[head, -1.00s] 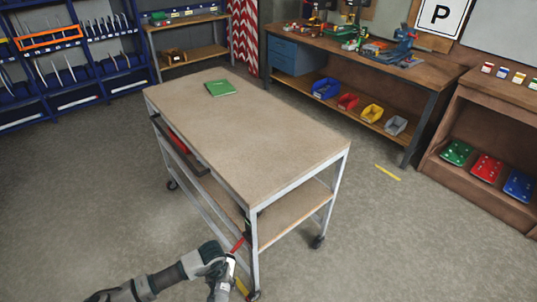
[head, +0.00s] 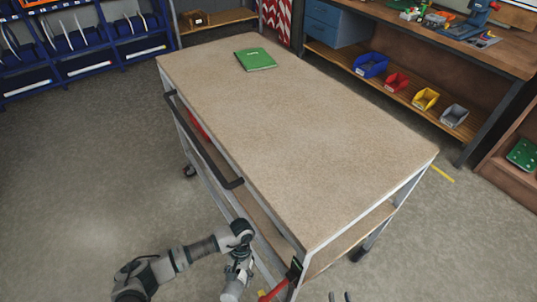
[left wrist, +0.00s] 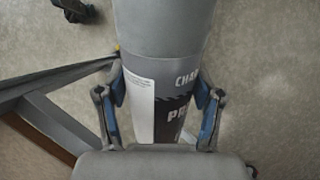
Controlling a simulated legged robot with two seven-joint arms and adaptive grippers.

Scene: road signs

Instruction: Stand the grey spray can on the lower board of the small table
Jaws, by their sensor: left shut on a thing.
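I cannot make out the can in the head view, where my left arm reaches down beside the table's near left side. The small table has a tan top (head: 300,140) and a lower board (head: 348,238), which shows partly under the right end.
A green book (head: 255,59) lies on the top. A dark handle (head: 205,145) runs along the table's left side, and a red item (head: 273,291) is at the near corner leg. A workbench with bins (head: 425,98) stands behind. The floor at left is clear.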

